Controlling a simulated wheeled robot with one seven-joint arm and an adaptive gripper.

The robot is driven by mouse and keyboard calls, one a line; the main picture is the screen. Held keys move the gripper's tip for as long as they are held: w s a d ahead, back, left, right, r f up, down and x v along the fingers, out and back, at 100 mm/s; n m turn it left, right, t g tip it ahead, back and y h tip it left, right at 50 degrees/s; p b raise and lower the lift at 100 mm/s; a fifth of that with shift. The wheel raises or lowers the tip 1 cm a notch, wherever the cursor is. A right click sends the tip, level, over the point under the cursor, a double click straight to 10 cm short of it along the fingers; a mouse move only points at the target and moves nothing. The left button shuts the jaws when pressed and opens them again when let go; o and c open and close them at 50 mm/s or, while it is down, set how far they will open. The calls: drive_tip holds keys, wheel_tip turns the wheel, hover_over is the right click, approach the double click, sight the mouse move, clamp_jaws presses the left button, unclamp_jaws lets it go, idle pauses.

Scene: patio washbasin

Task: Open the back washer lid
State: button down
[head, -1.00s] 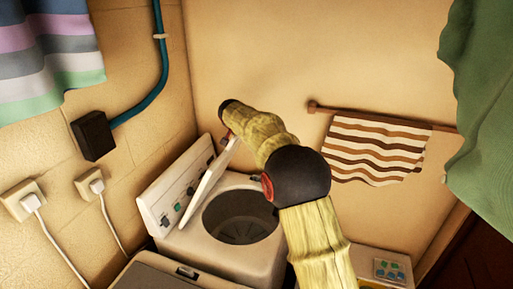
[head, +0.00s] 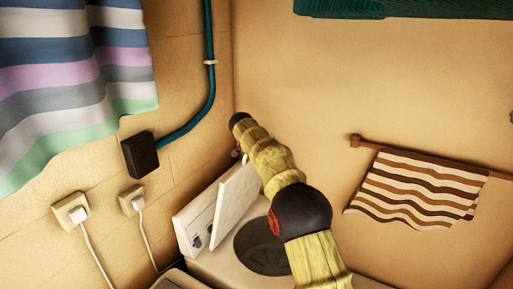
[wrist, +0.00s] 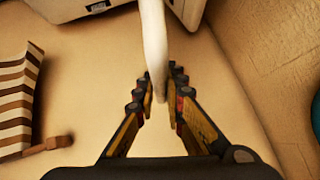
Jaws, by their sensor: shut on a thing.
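The back washer (head: 205,268) stands by the corner, with its dark round tub opening (head: 262,248) uncovered. Its white lid (head: 234,203) is raised steeply in front of the control panel (head: 192,222). My arm reaches over the washer to the lid's upper edge. In the wrist view, the lid (wrist: 154,35) shows nearly edge-on as a white strip running between my gripper's fingers (wrist: 161,80), which are shut on it. In the head view, my fingers are mostly hidden near the lid's upper corner.
A brown striped towel (head: 415,188) hangs from a wall rail (head: 360,141) at right. A striped cloth (head: 70,75), a blue pipe (head: 209,70), a black box (head: 139,154) and plugged sockets (head: 72,211) are on the left wall. Another appliance (head: 178,281) shows at the bottom edge.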

drive_tip(key=shift+r, duration=0.1)
drive_tip(key=c, duration=2)
unclamp_jaws()
drive_tip(key=shift+d, duration=0.1)
drive_tip(key=shift+o, duration=0.8)
drive_tip(key=v, duration=1.1)
drive_tip(key=shift+s+r, duration=0.2)
drive_tip(key=shift+s, duration=0.15)
drive_tip(key=shift+a, duration=0.2)
drive_tip(key=shift+s+d, duration=0.1)
